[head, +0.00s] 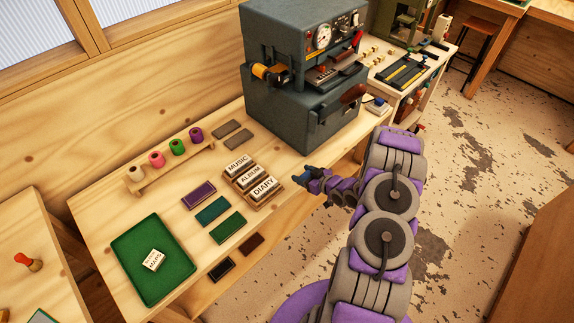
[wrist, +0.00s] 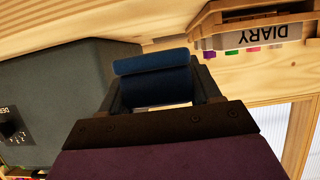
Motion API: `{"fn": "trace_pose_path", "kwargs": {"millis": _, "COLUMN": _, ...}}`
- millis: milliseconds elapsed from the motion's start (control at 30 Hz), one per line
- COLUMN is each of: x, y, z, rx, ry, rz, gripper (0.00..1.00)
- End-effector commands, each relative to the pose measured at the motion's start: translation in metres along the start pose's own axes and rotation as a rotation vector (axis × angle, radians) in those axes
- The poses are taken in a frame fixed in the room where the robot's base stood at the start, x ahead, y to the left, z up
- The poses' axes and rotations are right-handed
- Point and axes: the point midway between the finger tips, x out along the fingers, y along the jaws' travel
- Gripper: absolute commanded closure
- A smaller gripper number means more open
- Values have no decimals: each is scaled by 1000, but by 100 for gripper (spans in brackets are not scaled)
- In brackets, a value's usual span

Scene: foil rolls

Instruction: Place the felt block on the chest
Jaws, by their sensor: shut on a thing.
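A dark blue block (wrist: 150,78), which looks like the felt block, sits between the fingers of my gripper (wrist: 157,98) in the wrist view. My gripper is shut on it. In the head view my gripper (head: 308,176) hangs near the bench's front edge, right of the label blocks, with a little blue (head: 299,180) showing at its tip. The large grey-blue two-part cabinet (head: 296,112), with a gauge and handles on its front, stands behind my gripper and may be the chest. Its grey side also shows in the wrist view (wrist: 50,95).
A wooden rack (head: 253,186) holds MUSIC, ALBUM and DIARY blocks; the DIARY block (wrist: 262,38) appears upside down in the wrist view. Coloured pads, foil rolls on a stand (head: 168,168) and a green tray (head: 128,256) with a MAPS block occupy the bench's left.

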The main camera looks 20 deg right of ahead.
Motion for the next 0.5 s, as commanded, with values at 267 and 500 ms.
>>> {"fn": "trace_pose_path", "kwargs": {"millis": 267, "x": 64, "y": 10, "z": -20, "rx": -4, "ry": 4, "rz": -2, "gripper": 68}}
{"fn": "trace_pose_path", "kwargs": {"millis": 500, "x": 91, "y": 16, "z": -29, "rx": 0, "ry": 4, "rz": -1, "gripper": 68}}
